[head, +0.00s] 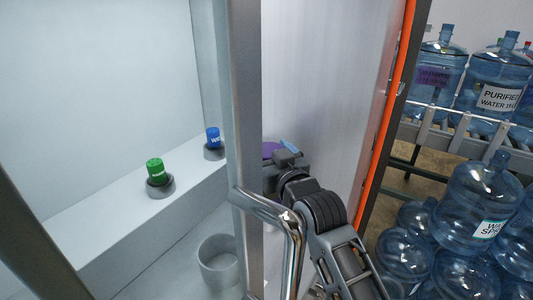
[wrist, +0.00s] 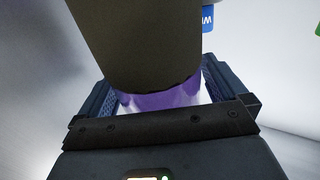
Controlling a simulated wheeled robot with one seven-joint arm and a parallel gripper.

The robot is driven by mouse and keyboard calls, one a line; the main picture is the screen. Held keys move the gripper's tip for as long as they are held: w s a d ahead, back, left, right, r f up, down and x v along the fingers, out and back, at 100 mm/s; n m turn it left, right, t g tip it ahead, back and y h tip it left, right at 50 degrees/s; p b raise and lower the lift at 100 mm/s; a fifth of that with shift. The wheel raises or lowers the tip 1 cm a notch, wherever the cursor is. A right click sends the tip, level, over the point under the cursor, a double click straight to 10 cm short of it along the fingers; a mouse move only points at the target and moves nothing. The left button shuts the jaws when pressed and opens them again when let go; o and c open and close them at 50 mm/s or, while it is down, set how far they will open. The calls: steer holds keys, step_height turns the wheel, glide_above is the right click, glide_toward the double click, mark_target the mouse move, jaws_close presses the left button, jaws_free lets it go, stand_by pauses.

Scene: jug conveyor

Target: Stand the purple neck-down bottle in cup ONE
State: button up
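The purple bottle (head: 270,149) shows only in part in the head view, behind the door edge and beside my gripper (head: 288,150). In the wrist view the purple bottle (wrist: 160,98) lies between my gripper's two fingers (wrist: 158,92), with pale gaps at both sides. The fingers look open around it. A large dark grey cylinder (wrist: 135,45) covers part of the bottle; it looks like a cup, but I cannot tell surely. An empty grey cup (head: 219,262) stands low in front. No cup number is readable.
A green bottle (head: 155,170) and a blue bottle (head: 213,139) stand in grey cups on a white ledge (head: 110,212). A metal post (head: 246,100) and curved handle (head: 285,212) are close to my arm. Large water jugs (head: 475,205) crowd the right.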

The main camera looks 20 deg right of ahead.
steer(key=shift+r, duration=0.15)
steer(key=s+b, duration=0.1)
steer(key=s, duration=1.1)
steer(key=shift+d+b, duration=0.2)
steer(key=shift+b, duration=0.15)
steer(key=s+f+g, duration=0.1)
steer(key=s+f, duration=0.3)
steer(key=s, duration=0.5)
steer(key=s+f, duration=0.4)
steer(key=s, duration=0.6)
steer(key=s+f+g, duration=0.1)
steer(key=s+f, duration=0.3)
steer(key=s, duration=0.5)
steer(key=s+r+g, duration=0.1)
steer(key=s+r, duration=0.2)
steer(key=s, duration=0.8)
steer(key=shift+a+h, duration=0.25)
steer(key=shift+h, duration=0.05)
steer(key=shift+f, duration=0.1)
